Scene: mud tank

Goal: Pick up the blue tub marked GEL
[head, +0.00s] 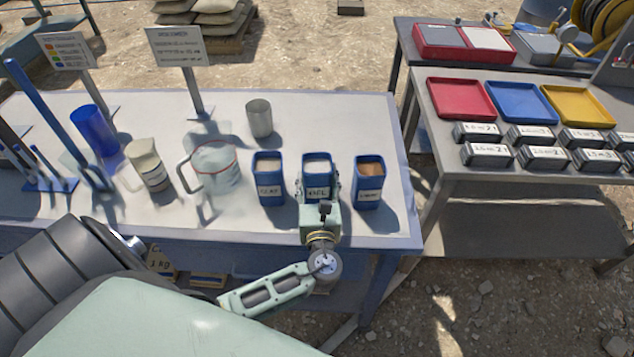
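Three blue tubs stand in a row on the pale table (345,115). The middle tub (317,168) has white contents and a label that seems to read GEL, partly covered. The left tub (269,180) also has pale contents, and the right tub (368,182) has brown contents; their labels are too small to read surely. My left gripper (319,188) is at the front of the middle tub, one finger along each side. Whether the fingers press on it is unclear. The tub's lower part is hidden by the gripper. My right gripper is not in view.
A clear jug (215,168), a cream labelled container (148,165), a grey cup (259,118) and a tall blue cylinder (96,130) stand left of the tubs. Two signs stand at the back. A side table at right holds coloured trays (521,102) and labelled blocks.

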